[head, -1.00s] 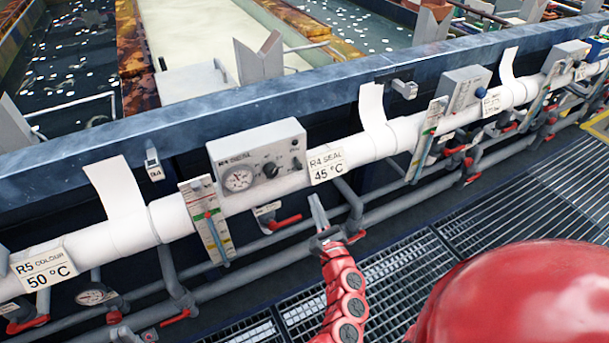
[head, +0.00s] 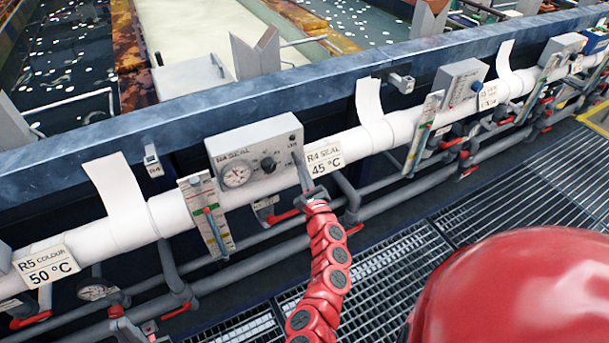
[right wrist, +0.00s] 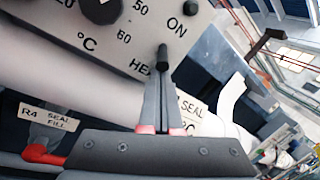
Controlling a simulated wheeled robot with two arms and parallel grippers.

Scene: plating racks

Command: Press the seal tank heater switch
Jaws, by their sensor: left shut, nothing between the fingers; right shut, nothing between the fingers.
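The grey R4 SEAL control box (head: 222,146) is fixed on the white pipe in the head view, with a round gauge (head: 236,175) and a black knob (head: 268,165). In the right wrist view its panel (right wrist: 60,55) shows a black toggle switch (right wrist: 163,54) below the word ON, with a partly hidden label starting "HE" beneath. My right gripper (head: 298,152) is shut and empty, its tips at the box's right end. In the right wrist view the fingertips (right wrist: 159,76) are right at the switch's lower end; contact is unclear. My left gripper is out of view.
An R4 SEAL 45 °C label (head: 325,163) sits on the pipe close beside my right fingers. Red-handled valves and grey pipes run below. The blue tank rim (head: 190,113) lies behind the box. Grating floor (head: 400,265) is clear in front.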

